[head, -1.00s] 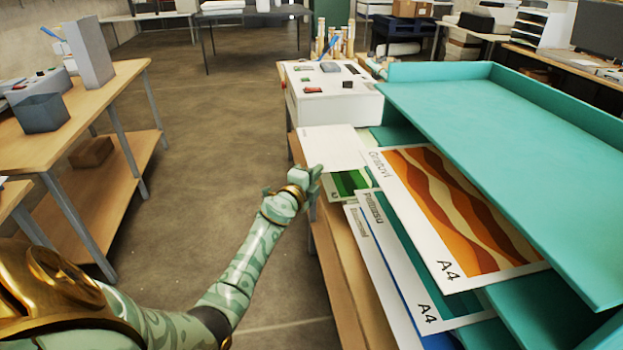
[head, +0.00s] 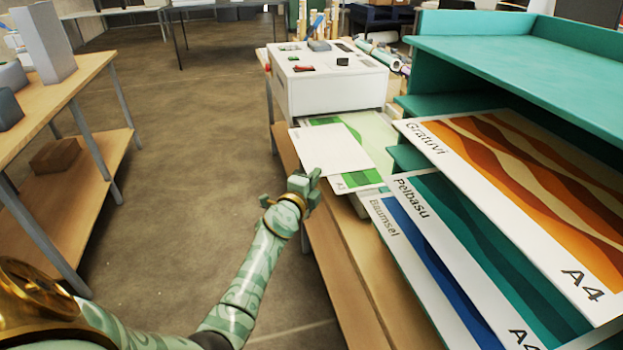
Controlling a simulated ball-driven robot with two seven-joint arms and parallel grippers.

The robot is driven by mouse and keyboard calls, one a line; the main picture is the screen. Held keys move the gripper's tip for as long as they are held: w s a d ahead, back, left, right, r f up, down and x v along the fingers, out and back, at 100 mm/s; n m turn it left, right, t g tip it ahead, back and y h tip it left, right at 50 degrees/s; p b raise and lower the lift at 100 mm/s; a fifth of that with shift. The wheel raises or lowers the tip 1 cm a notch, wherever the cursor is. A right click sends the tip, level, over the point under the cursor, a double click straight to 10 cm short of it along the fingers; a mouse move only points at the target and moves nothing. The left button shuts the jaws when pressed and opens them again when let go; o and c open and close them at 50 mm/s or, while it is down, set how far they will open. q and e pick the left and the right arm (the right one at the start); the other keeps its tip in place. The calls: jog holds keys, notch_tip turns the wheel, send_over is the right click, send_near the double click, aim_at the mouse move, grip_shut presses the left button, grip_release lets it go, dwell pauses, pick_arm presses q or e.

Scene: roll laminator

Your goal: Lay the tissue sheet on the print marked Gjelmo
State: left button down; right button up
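The tissue sheet (head: 328,150) is a plain white sheet in the middle of the head view. It overlaps the left part of a green print (head: 376,132) in front of the laminator (head: 330,88). That print's name is hidden; only small letters at its near corner show. My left gripper (head: 314,177) is at the sheet's near edge and appears shut on it. Whether the sheet touches the print or hovers just above it, I cannot tell. My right gripper is not in view.
At the right, a teal shelf rack (head: 510,60) holds prints marked Gratuvi (head: 500,165), Pelbasu (head: 460,235) and Baumsel (head: 415,250). Its overhanging shelves stand close to the green print. A wooden side table (head: 75,85) stands at the left, with open floor between.

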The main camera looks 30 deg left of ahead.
pick_arm(q)
jog(key=shift+f, duration=0.1)
jog(key=c, duration=1.7)
grip_release()
jog(key=shift+a, duration=0.1)
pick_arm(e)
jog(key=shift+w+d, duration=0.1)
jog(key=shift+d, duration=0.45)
